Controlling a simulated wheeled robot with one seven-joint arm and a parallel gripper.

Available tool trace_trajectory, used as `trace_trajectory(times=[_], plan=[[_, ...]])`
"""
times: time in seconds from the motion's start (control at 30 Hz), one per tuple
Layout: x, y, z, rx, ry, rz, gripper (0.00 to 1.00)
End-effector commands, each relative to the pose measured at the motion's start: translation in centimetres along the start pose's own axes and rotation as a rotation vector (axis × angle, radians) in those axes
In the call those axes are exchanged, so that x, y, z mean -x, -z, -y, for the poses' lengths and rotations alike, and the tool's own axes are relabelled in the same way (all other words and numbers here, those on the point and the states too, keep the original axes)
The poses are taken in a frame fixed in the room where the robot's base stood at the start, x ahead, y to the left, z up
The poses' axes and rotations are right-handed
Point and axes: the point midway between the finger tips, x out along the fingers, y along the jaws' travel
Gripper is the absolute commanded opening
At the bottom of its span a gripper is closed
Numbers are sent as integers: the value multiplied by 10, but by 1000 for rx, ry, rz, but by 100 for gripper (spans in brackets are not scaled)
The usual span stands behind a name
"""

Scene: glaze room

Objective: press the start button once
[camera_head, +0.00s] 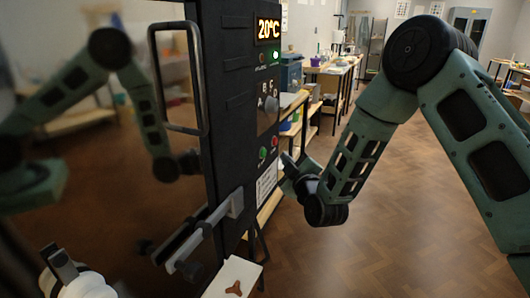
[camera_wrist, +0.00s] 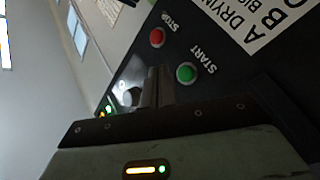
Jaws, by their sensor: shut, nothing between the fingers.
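The green start button (camera_wrist: 187,73), marked START, is on the dark control panel of a drying cabinet. It also shows low on the panel in the head view (camera_head: 263,153). The red stop button (camera_wrist: 157,38) is beside it. My gripper (camera_wrist: 158,72) is shut and empty, its fingers pointing toward the panel. In the wrist view the fingertips appear just beside the green button. In the head view my gripper (camera_head: 287,162) is close in front of the panel, right of and slightly below the buttons. I cannot tell whether it touches the panel.
The cabinet panel has a lit display (camera_head: 268,28) reading 20°C and a knob (camera_head: 270,103). A door handle (camera_head: 180,80) and a latch bar (camera_head: 205,228) stick out at the left. Shelves and tables (camera_head: 335,75) stand behind. The wood floor (camera_head: 400,240) at right is clear.

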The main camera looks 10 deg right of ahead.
Motion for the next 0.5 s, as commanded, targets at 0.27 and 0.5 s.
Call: trace_trajectory(times=[0.27, 0.5], plan=[[-18, 13, 14, 0, 0, 0, 0], [-22, 16, 16, 0, 1, 0, 0]])
